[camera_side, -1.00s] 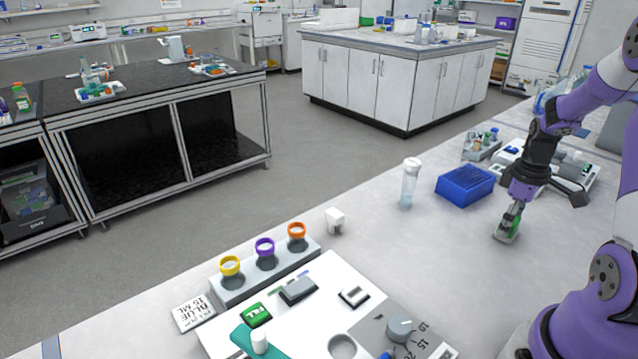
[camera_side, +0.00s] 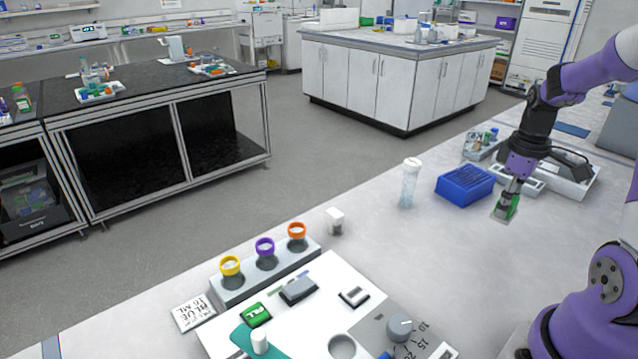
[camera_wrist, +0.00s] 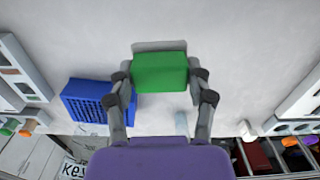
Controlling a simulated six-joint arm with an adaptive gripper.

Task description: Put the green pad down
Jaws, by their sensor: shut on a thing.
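The green pad (camera_wrist: 160,72) is a green block held between the two fingers of my gripper (camera_wrist: 160,85) in the wrist view. In the side view my gripper (camera_side: 510,196) points down at the right, shut on the green pad (camera_side: 512,208). A grey part shows along one side of the pad. The pad is over the light bench top, to the right of the blue rack. Whether its lower edge touches the bench, I cannot tell.
A blue rack (camera_side: 466,185) stands just left of my gripper. A capped clear tube (camera_side: 410,184) and a small white block (camera_side: 335,220) stand farther left. A white panel (camera_side: 330,290) with a dial lies in front. Bare bench surrounds the spot below the pad.

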